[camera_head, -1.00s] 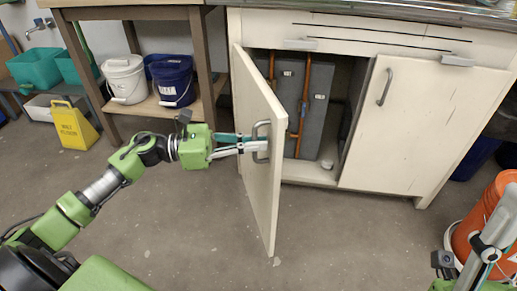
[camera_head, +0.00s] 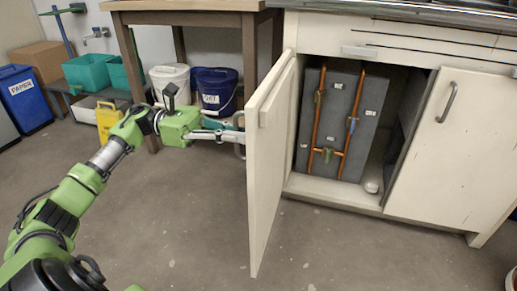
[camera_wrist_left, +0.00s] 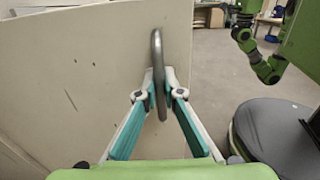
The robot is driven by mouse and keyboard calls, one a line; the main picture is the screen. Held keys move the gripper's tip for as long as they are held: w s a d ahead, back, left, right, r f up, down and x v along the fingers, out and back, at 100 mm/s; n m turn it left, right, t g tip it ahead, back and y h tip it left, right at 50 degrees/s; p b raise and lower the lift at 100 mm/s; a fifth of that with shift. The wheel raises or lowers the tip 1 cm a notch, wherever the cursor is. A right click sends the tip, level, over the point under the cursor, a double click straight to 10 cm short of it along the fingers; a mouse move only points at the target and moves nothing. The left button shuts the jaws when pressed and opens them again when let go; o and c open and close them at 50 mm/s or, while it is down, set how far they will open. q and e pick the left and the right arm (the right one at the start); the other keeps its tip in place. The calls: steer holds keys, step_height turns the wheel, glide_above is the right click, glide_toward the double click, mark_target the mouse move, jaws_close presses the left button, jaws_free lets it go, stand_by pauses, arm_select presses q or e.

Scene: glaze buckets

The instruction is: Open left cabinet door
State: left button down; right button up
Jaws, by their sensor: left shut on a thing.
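The left cabinet door (camera_head: 268,165) stands swung well out from the white cabinet, seen close to edge-on in the head view. Its grey metal handle (camera_wrist_left: 158,75) is a curved bar in the left wrist view, between the fingers of my left gripper (camera_wrist_left: 160,92). In the head view my left gripper (camera_head: 236,136) reaches the outer face of the door from the left and is shut on the handle. The cabinet interior shows a grey panel (camera_head: 343,120) with orange pipes. My right gripper is not in view.
The right cabinet door (camera_head: 450,150) looks shut, with its own handle (camera_head: 447,102). A wooden table (camera_head: 185,8) with a white bucket (camera_head: 170,82) and a blue bucket (camera_head: 215,90) below stands left of the door.

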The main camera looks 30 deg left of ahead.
arm_select(q)
steer(key=shift+w+b+v, duration=0.2)
steer(key=shift+b+v, duration=0.2)
steer(key=shift+v, duration=1.1)
steer(key=c, duration=2.4)
jaws_free()
steer(key=shift+c, duration=0.2)
steer(key=shift+a, duration=0.1)
steer(key=v, duration=1.2)
